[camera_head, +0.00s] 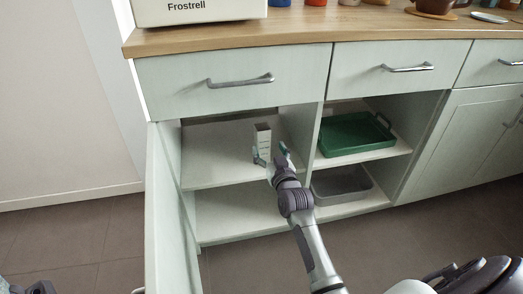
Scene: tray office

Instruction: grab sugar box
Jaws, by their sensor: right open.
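A small white box with a dark top (263,138), probably the sugar box, stands upright on the upper shelf (212,160) of the open left cabinet compartment. My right gripper (271,155) is open in front of the box's lower part. One finger is near the box's lower left and the other is to its right. I cannot tell whether either finger touches the box. A dark part at the bottom left corner appears to be my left gripper (38,288), mostly cut off by the frame edge.
The cabinet door (166,225) stands open on the left. A divider (312,135) separates off a compartment with a green tray (350,150) above a grey bin (338,200). Shut drawers (225,88) and a wooden counter (310,30) are above. The shelf left of the box is free.

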